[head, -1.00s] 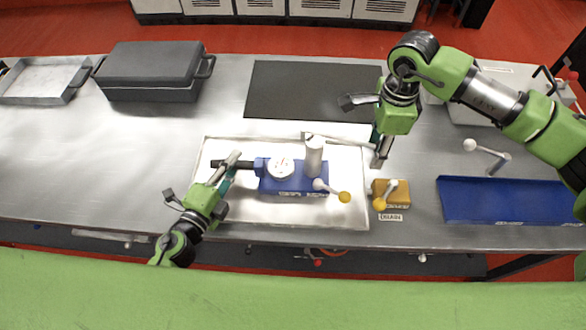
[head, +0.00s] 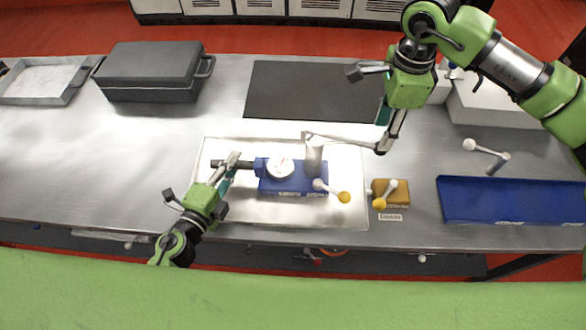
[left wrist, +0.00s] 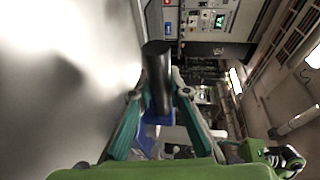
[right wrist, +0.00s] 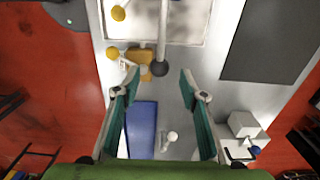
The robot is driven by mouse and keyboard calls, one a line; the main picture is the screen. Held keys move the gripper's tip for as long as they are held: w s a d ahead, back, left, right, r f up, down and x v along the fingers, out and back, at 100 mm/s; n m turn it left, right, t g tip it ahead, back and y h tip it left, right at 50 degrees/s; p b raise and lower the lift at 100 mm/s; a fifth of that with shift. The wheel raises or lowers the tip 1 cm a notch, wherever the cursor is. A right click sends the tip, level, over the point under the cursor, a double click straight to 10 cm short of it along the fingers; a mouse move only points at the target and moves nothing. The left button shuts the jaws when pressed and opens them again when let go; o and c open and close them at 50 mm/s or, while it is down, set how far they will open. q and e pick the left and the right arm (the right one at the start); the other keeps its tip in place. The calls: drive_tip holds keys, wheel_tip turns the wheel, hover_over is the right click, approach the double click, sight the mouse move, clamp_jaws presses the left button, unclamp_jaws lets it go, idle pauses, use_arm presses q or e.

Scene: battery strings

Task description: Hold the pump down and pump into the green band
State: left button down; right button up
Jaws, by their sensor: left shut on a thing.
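The pump is a blue base (head: 292,183) with a round white gauge (head: 281,167), a grey upright cylinder (head: 314,157) and a long grey lever (head: 340,141) reaching right. The gauge's needle and band are too small to read. My left gripper (head: 230,170) is shut on the black bar at the pump's left side; the left wrist view shows the bar (left wrist: 157,75) between its fingers. My right gripper (head: 386,140) is at the lever's right end. In the right wrist view its fingers stand apart, with the lever's dark ball end (right wrist: 159,69) between and just beyond the tips.
The pump stands in a shallow pale tray (head: 350,212). A yellow block (head: 402,197) with a yellow-knobbed lever is right of it, then a blue tray (head: 510,200). A dark mat (head: 310,90) and a dark case (head: 150,75) lie behind.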

use_arm(q)
drive_tip(key=c, duration=2)
unclamp_jaws()
drive_tip(key=shift+s+a+f, duration=0.1)
drive_tip(key=shift+s+f, duration=0.1)
drive_tip(key=shift+f, duration=0.25)
drive_tip(key=shift+c, duration=0.2)
drive_tip(key=shift+o, duration=1)
drive_tip(key=shift+w, duration=0.1)
use_arm(e)
drive_tip(key=shift+f, duration=0.1)
use_arm(q)
drive_tip(key=shift+w+a+r, duration=0.1)
use_arm(e)
drive_tip(key=shift+w+a, duration=0.1)
use_arm(q)
drive_tip(key=v, duration=1.2)
